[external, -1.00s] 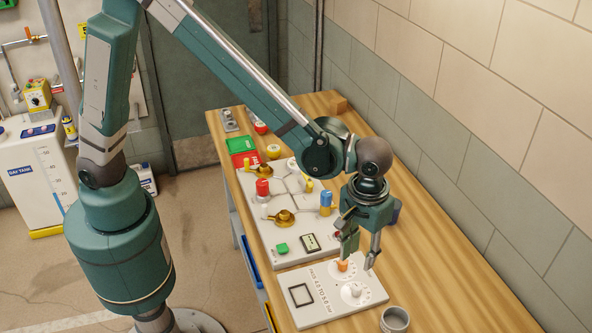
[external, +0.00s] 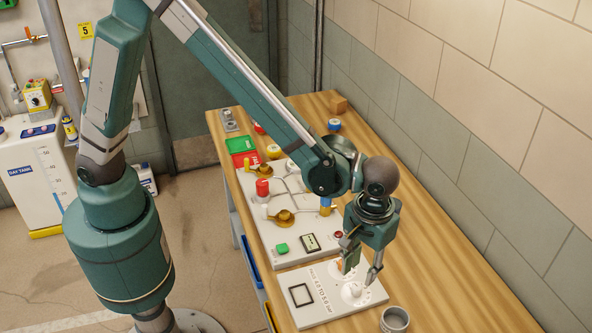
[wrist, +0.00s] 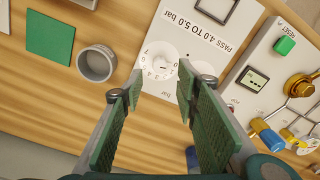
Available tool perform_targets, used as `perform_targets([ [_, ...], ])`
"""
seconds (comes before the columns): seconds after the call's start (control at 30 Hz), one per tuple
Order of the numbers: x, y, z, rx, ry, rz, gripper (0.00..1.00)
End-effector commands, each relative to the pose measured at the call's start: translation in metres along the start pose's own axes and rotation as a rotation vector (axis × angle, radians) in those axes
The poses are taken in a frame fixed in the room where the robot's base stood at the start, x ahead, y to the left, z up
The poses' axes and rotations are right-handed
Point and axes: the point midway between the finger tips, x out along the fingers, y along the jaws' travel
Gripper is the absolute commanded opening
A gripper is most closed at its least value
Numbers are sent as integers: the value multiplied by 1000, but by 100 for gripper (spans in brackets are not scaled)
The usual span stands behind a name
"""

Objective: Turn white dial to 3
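The white dial (external: 353,290) sits on the white panel (external: 318,309) near the front of the bench. In the wrist view the dial (wrist: 163,62) shows a ring of numbers around its knob; its exact setting is too small to read. My gripper (external: 360,271) is open and points down just above the dial. In the wrist view my gripper (wrist: 160,78) has its fingertips on either side of the dial, with nothing held between them. The orange knob beside the dial is mostly hidden by a finger.
A grey cup (external: 394,320) stands close to the dial's right. A larger panel with valves, a green button (external: 281,249) and a small display (external: 310,243) lies behind. A green square (wrist: 50,38) lies beyond the cup. Bare wood (external: 440,290) is free on the right.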

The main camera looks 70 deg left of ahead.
Motion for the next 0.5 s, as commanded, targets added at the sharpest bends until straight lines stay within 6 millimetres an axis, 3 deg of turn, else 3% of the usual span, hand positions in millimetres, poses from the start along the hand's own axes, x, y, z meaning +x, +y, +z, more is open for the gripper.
perform_targets([
  [0.5,54,0,0,0,0,0,31],
])
